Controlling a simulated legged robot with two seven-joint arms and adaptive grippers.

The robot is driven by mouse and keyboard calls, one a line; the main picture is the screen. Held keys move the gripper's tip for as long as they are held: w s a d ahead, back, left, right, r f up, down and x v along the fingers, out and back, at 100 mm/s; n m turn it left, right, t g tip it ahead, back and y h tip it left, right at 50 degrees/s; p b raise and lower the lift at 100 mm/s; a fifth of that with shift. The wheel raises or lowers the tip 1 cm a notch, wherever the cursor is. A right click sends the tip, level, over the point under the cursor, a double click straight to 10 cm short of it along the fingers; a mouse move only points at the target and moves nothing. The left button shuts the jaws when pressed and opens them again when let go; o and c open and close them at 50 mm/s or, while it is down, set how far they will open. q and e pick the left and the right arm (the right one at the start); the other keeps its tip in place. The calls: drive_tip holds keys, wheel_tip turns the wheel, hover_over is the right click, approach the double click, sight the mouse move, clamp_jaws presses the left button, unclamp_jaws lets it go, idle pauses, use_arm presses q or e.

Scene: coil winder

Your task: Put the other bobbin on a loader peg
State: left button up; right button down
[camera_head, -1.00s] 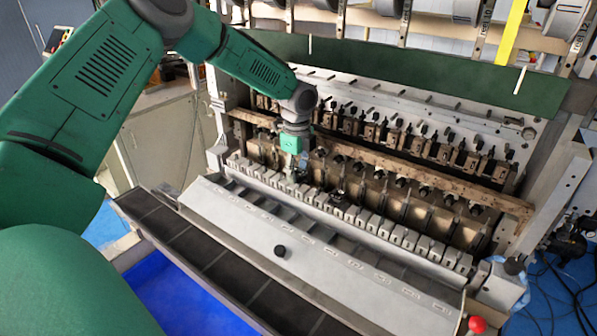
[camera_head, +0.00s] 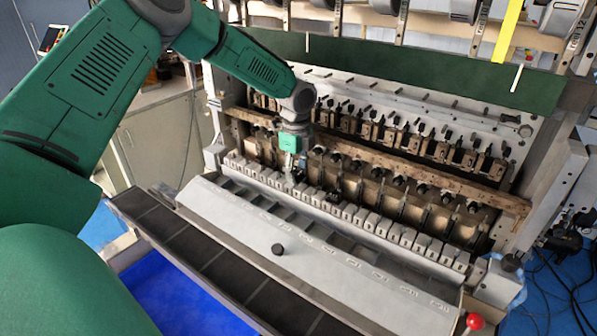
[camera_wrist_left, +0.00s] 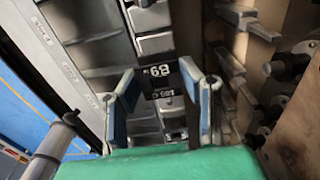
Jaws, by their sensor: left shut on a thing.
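My left gripper (camera_head: 291,172) reaches down to the row of pale loader blocks (camera_head: 385,228) along the front of the winder. In the left wrist view, its two blue-lined fingers (camera_wrist_left: 160,92) stand either side of a dark piece with white figures (camera_wrist_left: 158,72). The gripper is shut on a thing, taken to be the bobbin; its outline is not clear. A small dark object (camera_head: 331,196) sits on the block row just right of the gripper; I cannot tell if it is a bobbin. Pegs under the gripper are hidden. My right gripper is out of view.
A pale cover with a black knob (camera_head: 278,249) lies in front of the block row. A brown rail (camera_head: 430,183) and dark spindles stand close behind the gripper. A red ball-tipped lever (camera_head: 474,321) is at front right. A green panel (camera_head: 400,68) spans above.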

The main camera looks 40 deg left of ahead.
use_arm(q)
drive_tip(key=shift+d+r, duration=0.2)
drive_tip(key=shift+r, duration=0.05)
drive_tip(key=shift+a+f, duration=0.2)
drive_tip(key=shift+a, duration=0.6)
drive_tip(key=shift+d, duration=0.1)
drive_tip(key=shift+d+f, duration=0.2)
drive_tip(key=shift+d, duration=0.15)
drive_tip(key=shift+a+f, duration=0.1)
drive_tip(key=shift+f, duration=0.3)
drive_tip(key=shift+a, duration=0.1)
drive_tip(key=shift+o, duration=0.2)
drive_tip(key=shift+r, duration=0.1)
drive_tip(key=shift+r, duration=0.65)
drive_tip(key=shift+c, duration=0.2)
